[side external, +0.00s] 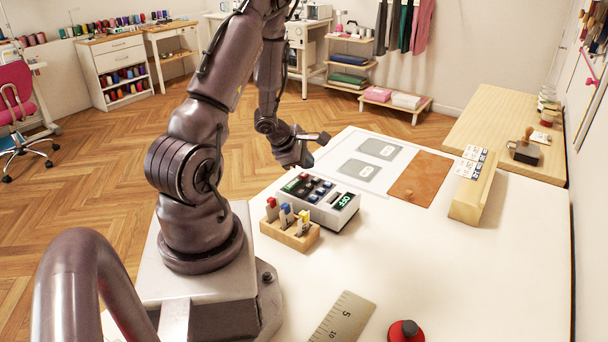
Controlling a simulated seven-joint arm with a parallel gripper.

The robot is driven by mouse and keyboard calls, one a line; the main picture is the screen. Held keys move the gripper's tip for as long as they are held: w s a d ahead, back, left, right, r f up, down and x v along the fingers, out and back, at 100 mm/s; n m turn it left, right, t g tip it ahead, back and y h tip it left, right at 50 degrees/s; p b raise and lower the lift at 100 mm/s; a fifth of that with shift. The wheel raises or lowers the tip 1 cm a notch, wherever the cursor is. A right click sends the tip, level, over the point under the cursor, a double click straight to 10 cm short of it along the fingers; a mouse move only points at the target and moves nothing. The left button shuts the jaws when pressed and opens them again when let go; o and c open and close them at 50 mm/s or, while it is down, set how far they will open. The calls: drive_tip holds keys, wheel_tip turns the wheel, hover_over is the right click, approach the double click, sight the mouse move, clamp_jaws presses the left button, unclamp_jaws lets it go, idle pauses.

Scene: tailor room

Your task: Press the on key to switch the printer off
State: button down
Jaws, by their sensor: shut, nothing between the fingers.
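The printer (318,221) is a light grey box with a dark key panel on the white table, right of my arm's base. Its small dark display (344,201) appears to read "OFF". The panel holds several dark and pale keys, a green patch at the left and a small red key at the back. The key labels are too small to read, so I cannot tell which is the on key. My gripper (323,137) is shut and empty. It appears raised behind the printer, near the table's far left edge, and looks apart from the keys.
A wooden block with coloured-top sticks (290,234) stands just in front of the printer. Behind are grey cards (367,160) and a brown sheet (420,180). A wooden card rack (473,195) stands right. A ruler (342,318) and red-topped object (406,331) lie in front. The table's right side is clear.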

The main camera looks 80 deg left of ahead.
sight(306, 175)
drive_tip(key=shift+r, duration=2.5)
drive_tip(key=d+m+h, duration=0.1)
drive_tip(key=d+m, duration=0.1)
drive_tip(key=d, duration=0.1)
drive_tip(key=shift+d+f+h, duration=0.1)
drive_tip(key=shift+f+h, duration=0.05)
drive_tip(key=shift+h, duration=0.25)
drive_tip(key=w+d+r+m+g+h, duration=0.1)
drive_tip(key=d+r+m+h, duration=0.1)
drive_tip(key=d+r+m, duration=0.45)
drive_tip(key=w+d+r+m+g+h, duration=0.1)
drive_tip(key=w+d+r+m+h, duration=0.15)
drive_tip(key=d+m, duration=0.65)
drive_tip(key=s+d+r+m+y, duration=0.2)
drive_tip(key=s+d+r+m, duration=0.1)
drive_tip(key=d+r+m, duration=0.3)
drive_tip(key=s+d+r+m+y, duration=0.1)
drive_tip(key=s+d+r+m, duration=0.2)
drive_tip(key=d+r+m, duration=0.4)
drive_tip(key=shift+s+d+m+t+y, duration=0.2)
drive_tip(key=shift+d+m+t+y, duration=0.1)
drive_tip(key=shift+m+y, duration=0.05)
